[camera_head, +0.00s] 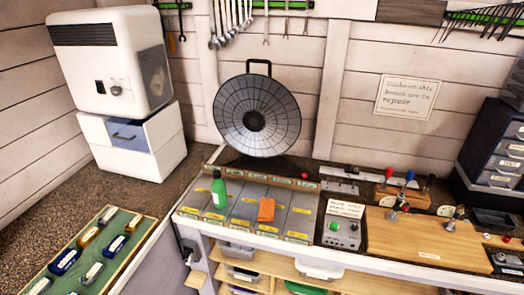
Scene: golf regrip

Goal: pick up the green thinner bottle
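The green thinner bottle (219,192) stands upright on the left part of the workbench, on a grey panel with yellow labels. It has a dark cap and a pale label on its front. Nothing touches it and nothing hides it from this view. Neither of my grippers shows in the head view.
An orange block (266,210) lies right of the bottle. A round dark grille (257,115) stands behind. A control box (343,232) and wooden board (425,240) fill the right side. A green tray (122,262) with small items is at lower left. The bottle's front side is clear.

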